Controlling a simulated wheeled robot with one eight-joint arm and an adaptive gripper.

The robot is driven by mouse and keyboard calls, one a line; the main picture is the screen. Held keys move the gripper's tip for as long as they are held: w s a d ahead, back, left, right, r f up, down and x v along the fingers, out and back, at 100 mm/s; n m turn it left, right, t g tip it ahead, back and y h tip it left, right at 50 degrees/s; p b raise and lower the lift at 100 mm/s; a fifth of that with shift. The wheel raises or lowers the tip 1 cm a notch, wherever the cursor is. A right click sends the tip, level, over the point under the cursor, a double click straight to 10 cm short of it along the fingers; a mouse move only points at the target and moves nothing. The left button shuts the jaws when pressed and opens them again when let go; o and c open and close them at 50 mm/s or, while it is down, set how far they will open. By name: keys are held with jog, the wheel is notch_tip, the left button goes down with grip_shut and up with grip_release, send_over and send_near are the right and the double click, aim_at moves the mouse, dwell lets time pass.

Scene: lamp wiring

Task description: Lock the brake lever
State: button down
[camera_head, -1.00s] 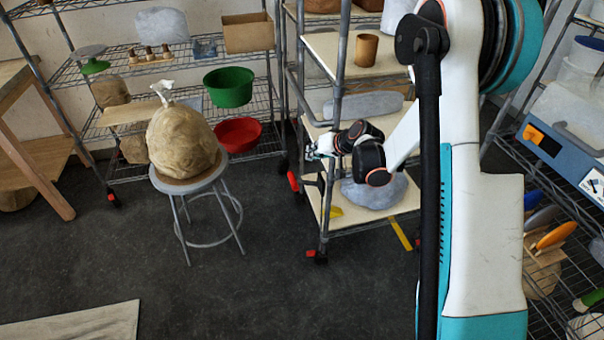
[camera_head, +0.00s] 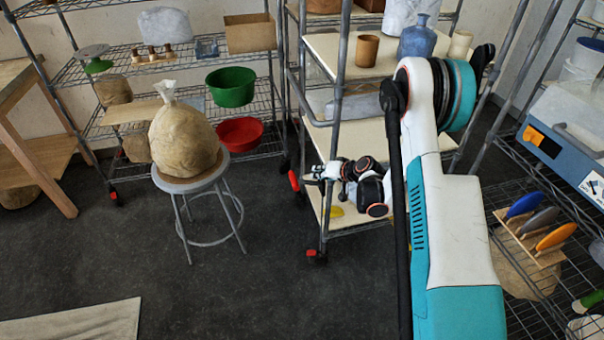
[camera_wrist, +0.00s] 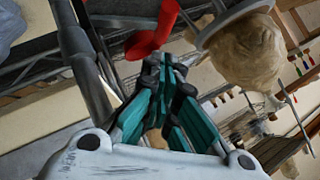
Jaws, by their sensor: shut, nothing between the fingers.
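A red brake lever (camera_head: 294,181) shows at the left side of the metal cart (camera_head: 341,75), at a caster. A second red lever (camera_head: 316,255) is at the cart's front caster near the floor. My gripper (camera_head: 308,177) is by the cart's front post, just right of the upper red lever. In the wrist view, my gripper's teal fingers (camera_wrist: 165,65) are closed together and empty. A bent red lever (camera_wrist: 155,30) shows just beyond the fingertips. I cannot tell whether they touch it, or whether it is locked.
A stool (camera_head: 190,182) with a wrapped clay lump (camera_head: 183,140) stands left of the cart. Wire shelving with a green bowl (camera_head: 230,87) and red bowl (camera_head: 239,134) is behind. Another rack (camera_head: 540,290) stands at right.

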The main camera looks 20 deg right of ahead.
jog(key=b, duration=0.4)
send_over(301, 182)
jog(key=shift+d+f, duration=0.2)
jog(key=shift+f, duration=2.65)
jog(key=shift+w+a+f, duration=0.1)
